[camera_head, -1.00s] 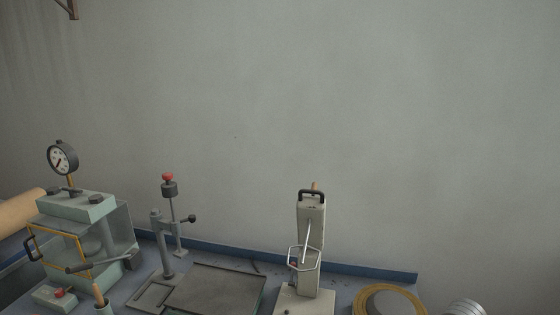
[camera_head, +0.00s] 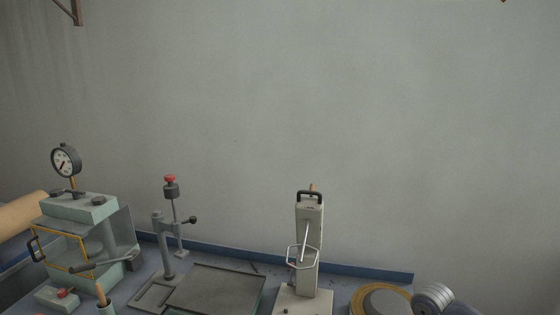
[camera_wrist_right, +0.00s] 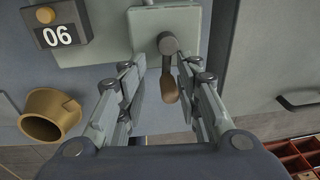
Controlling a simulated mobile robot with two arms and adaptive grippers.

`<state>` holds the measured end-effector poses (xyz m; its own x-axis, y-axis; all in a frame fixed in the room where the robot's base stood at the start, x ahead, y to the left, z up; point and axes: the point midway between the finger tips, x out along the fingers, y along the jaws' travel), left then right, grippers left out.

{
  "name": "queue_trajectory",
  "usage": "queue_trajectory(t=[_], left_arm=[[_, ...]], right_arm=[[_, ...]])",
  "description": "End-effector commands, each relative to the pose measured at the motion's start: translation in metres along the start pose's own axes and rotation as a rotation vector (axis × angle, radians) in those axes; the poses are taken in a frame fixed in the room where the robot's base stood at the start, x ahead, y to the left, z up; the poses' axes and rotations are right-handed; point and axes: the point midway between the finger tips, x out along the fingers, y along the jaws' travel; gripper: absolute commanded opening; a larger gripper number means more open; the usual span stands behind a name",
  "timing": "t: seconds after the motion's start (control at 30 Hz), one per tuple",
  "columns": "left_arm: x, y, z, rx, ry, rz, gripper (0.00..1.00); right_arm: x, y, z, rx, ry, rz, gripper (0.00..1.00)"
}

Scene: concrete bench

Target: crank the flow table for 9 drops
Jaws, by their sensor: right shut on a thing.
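In the right wrist view a pale green-grey housing (camera_wrist_right: 115,40) carries a crank with a dark hub and a brown grip (camera_wrist_right: 169,88). My right gripper (camera_wrist_right: 164,78) has its two fingers on either side of the grip and is shut on it. A counter box (camera_wrist_right: 57,32) at the upper left reads 06. A brass cone-shaped mould (camera_wrist_right: 50,115) lies tilted at the left, apart from the gripper. The right gripper's fingers are outside the head view. My left gripper is in neither view.
In the head view a press with a dial gauge (camera_head: 90,209) stands at the left. A needle stand (camera_head: 165,245), a dark tray (camera_head: 220,291), a tall pale device (camera_head: 309,245) and a yellow-rimmed disc (camera_head: 363,300) follow rightward. A reddish compartment rack (camera_wrist_right: 297,155) shows in the wrist view.

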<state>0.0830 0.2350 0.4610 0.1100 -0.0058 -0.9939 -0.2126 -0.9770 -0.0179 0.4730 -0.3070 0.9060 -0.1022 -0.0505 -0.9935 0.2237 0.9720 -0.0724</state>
Motion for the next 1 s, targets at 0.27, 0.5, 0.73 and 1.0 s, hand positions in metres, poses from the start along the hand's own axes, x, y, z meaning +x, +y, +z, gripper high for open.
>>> queue_trajectory(t=[0.27, 0.5, 0.73, 1.0], left_arm=[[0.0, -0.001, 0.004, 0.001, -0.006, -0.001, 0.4], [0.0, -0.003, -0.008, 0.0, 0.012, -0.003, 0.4], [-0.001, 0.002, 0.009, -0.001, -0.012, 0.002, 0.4], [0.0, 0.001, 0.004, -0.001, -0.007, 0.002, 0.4]], right_arm=[[-0.014, -0.001, 0.045, 0.004, -0.113, 0.079, 0.0], [-0.013, -0.01, 0.046, 0.004, -0.108, 0.078, 0.0], [-0.012, -0.011, 0.045, 0.006, -0.106, 0.076, 0.13], [-0.012, -0.011, 0.045, 0.007, -0.105, 0.075, 0.23]])
